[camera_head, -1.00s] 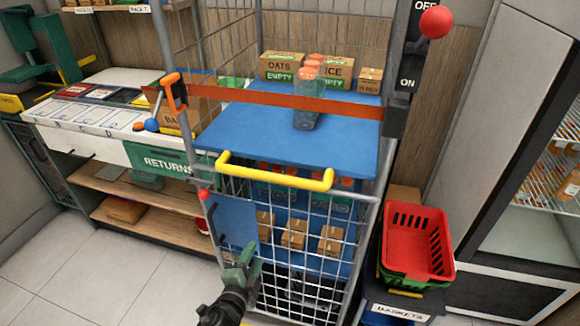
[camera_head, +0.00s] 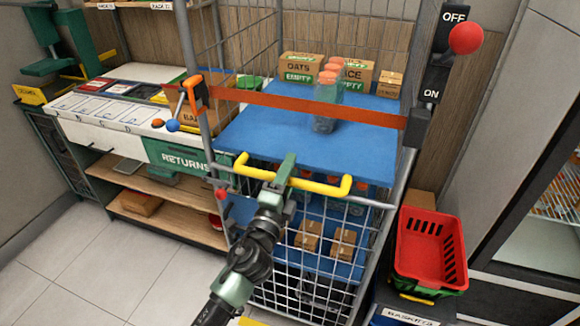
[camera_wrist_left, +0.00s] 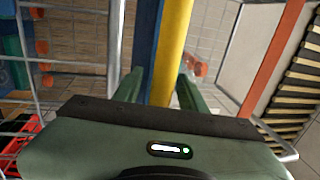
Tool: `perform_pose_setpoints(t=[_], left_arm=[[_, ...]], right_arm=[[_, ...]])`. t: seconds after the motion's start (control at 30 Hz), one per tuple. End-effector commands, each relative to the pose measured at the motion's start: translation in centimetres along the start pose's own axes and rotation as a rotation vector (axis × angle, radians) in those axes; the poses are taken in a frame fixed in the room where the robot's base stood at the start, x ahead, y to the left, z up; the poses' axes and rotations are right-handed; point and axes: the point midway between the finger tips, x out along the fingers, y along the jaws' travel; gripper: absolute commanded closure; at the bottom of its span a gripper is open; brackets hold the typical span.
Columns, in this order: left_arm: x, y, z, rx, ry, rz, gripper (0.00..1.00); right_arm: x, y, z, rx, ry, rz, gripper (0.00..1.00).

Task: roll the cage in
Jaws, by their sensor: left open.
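The wire roll cage (camera_head: 385,225) stands in front of me, with blue shelves and a yellow handle (camera_head: 330,187) across its front. An orange strap (camera_head: 290,103) crosses it above the top shelf. My left gripper (camera_head: 283,176) is at the handle, left of its middle. In the left wrist view the yellow bar (camera_wrist_left: 172,50) runs between the two green fingers (camera_wrist_left: 160,85), which are open with gaps at the sides. The gripper hides part of the handle and the mesh below it. My right gripper is not in view.
The top shelf holds a clear container (camera_head: 326,108) with orange lids, and boxes. A returns counter (camera_head: 110,135) stands left. Red baskets (camera_head: 430,250) and a fridge (camera_head: 540,190) stand close on the right. An ON/OFF lever (camera_head: 466,39) is at upper right. Tiled floor is clear at lower left.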

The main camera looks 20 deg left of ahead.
Motion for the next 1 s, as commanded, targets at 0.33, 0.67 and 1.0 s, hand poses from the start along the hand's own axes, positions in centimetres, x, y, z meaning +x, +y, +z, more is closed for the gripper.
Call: perform_pose_setpoints(t=[0.33, 0.67, 1.0], left_arm=[[0.38, 0.03, -0.01, -0.001, 0.0, 0.0, 0.67], [0.41, -0.17, -0.01, -0.001, 0.001, -0.004, 1.0], [0.47, -0.41, -0.02, -0.001, 0.002, -0.008, 1.0]], right_arm=[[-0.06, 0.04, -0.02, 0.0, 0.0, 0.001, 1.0], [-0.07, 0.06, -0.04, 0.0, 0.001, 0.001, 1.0], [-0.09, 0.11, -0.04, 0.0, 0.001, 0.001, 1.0]])
